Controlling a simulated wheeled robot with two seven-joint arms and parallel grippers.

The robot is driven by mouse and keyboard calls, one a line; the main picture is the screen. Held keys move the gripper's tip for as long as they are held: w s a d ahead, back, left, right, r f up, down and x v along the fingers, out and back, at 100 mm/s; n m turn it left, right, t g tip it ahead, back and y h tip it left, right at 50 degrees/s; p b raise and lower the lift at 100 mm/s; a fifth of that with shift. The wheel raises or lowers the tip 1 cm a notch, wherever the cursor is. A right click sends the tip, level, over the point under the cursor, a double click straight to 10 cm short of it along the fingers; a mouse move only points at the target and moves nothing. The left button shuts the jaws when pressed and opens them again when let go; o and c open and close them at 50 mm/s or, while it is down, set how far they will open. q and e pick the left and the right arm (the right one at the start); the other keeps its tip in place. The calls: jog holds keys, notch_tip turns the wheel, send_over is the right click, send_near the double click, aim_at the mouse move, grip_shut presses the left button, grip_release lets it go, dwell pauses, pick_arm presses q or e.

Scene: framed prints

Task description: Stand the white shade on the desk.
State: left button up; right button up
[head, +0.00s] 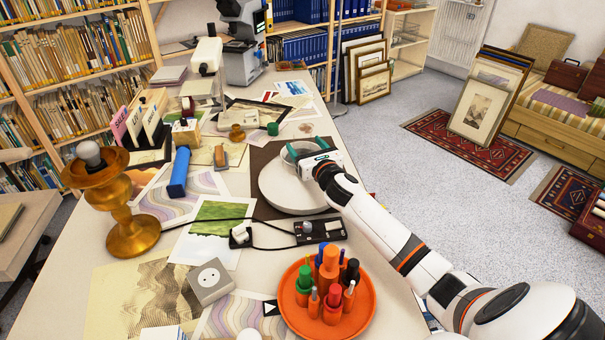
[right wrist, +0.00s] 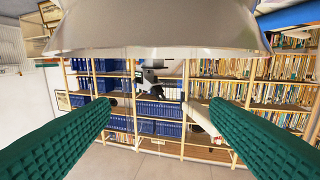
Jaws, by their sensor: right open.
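The white shade (head: 288,190) is on a brown mat on the desk, right of the middle. Its round pale face shows in the head view; I cannot tell which end is up. In the right wrist view the shade (right wrist: 155,28) fills the top edge, with its flared rim toward the fingers. My right gripper (head: 307,148) is over the far side of the shade, with its green finger pads spread. The pads (right wrist: 179,108) are wide apart with no object clasped between them. The desk (head: 85,262) is a long pale top. My left gripper is not in view.
A brass lamp base (head: 134,234) with a bare bulb stands at the left. An orange tray (head: 362,320) of pens and a black cabled strip (head: 320,232) lie close to the shade.

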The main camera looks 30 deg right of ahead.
jog(key=shift+w+d, duration=0.15)
jog(key=shift+w, duration=0.65)
jog(key=shift+w+d, duration=0.15)
jog(key=shift+w, duration=0.6)
jog(key=shift+c, duration=0.3)
grip_shut()
